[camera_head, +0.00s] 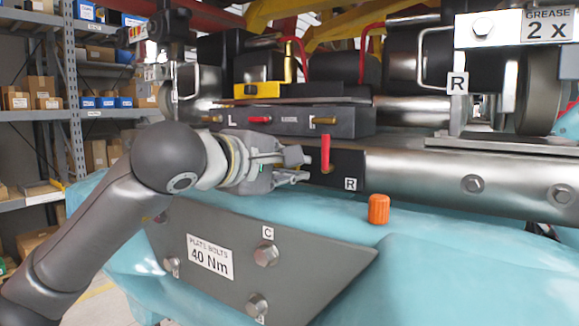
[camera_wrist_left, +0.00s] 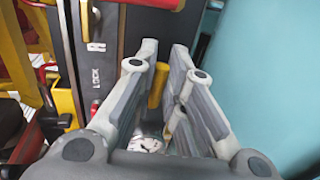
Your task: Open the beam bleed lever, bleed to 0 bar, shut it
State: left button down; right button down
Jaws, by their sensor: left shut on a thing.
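My left gripper (camera_head: 298,166) reaches in from the left to the front of the beam, just left of the black plate marked R (camera_head: 350,184). In the left wrist view the fingers (camera_wrist_left: 165,68) are on both sides of a yellow lever (camera_wrist_left: 156,86) and shut on it. The gripper hides this lever in the head view. A round white gauge (camera_wrist_left: 147,145) shows partly between the finger bases; its reading is too small to tell. A red lever (camera_head: 325,151) stands upright on the R plate, right of the fingertips. My right gripper is not in view.
Above the gripper is a dark block (camera_head: 350,122) with a red knob (camera_head: 260,119) and brass pins. An orange cap (camera_head: 378,209) stands on the teal body below right. A grey bolted plate (camera_head: 330,262) lies below the arm. The steel beam (camera_head: 420,183) runs to the right.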

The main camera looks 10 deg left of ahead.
pick_arm(q)
jog(key=c, duration=1.5)
grip_release()
jog(key=v, duration=1.2)
